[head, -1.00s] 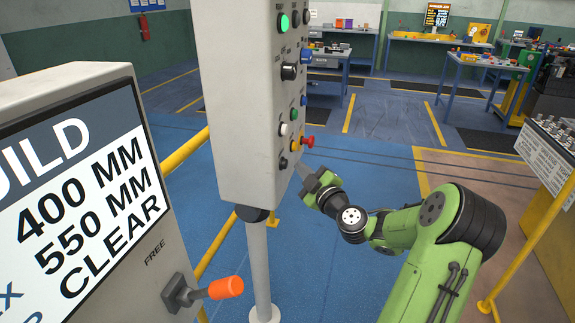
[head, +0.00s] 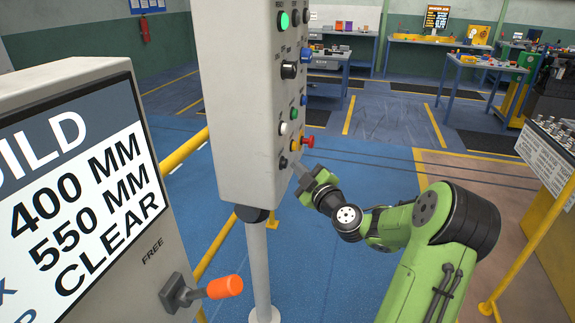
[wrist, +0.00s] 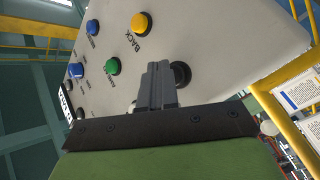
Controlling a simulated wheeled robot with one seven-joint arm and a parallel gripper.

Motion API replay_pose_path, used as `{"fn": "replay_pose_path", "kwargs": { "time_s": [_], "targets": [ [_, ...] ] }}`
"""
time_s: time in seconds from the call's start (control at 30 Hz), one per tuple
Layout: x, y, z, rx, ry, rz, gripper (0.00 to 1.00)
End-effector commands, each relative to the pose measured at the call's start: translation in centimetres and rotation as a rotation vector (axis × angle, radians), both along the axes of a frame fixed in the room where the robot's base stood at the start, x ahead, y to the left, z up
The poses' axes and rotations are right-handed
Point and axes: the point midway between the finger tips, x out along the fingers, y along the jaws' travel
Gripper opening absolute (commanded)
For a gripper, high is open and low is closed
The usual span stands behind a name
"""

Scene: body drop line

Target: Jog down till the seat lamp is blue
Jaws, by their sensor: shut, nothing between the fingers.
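The grey control box (head: 235,110) stands on a post, with a column of buttons and knobs. A green lamp (head: 282,20) glows near its top; I cannot read which lamp it is. My gripper (head: 299,168) is shut and empty, its tips close to the lower end of the box. In the wrist view the closed fingers (wrist: 158,72) stand in front of the panel, beside a black button (wrist: 181,73) that they partly cover. I cannot tell whether they touch it. A yellow button (wrist: 140,22) marked BACK and a green button (wrist: 112,66) are close by.
A red mushroom button (head: 308,141) sticks out just above my gripper. At left, a sign cabinet (head: 60,90) reads 400 MM, 550 MM, CLEAR, and has an orange-handled lever (head: 225,287) marked FREE. Yellow rails (head: 185,150) run behind the box. Blue floor lies open beyond.

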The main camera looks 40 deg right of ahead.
Motion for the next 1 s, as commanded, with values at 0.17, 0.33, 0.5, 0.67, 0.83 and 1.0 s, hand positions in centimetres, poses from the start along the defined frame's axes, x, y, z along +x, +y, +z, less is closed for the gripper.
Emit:
{"fn": "replay_pose_path", "kwargs": {
  "time_s": [0.17, 0.33, 0.5, 0.67, 0.83, 1.0],
  "targets": [
    [0.18, 0.13, -0.01, -0.001, 0.000, 0.000, 0.00],
    [0.35, 0.27, -0.01, -0.001, 0.000, 0.000, 0.00],
    [0.53, 0.42, -0.02, 0.000, 0.000, 0.000, 0.00],
    [0.68, 0.53, -0.04, -0.001, 0.001, 0.001, 0.00],
    [0.76, 0.59, -0.03, -0.001, 0.001, 0.001, 0.00],
    [0.47, 0.34, -0.11, -0.001, -0.001, -0.001, 0.00]
  ]
}}
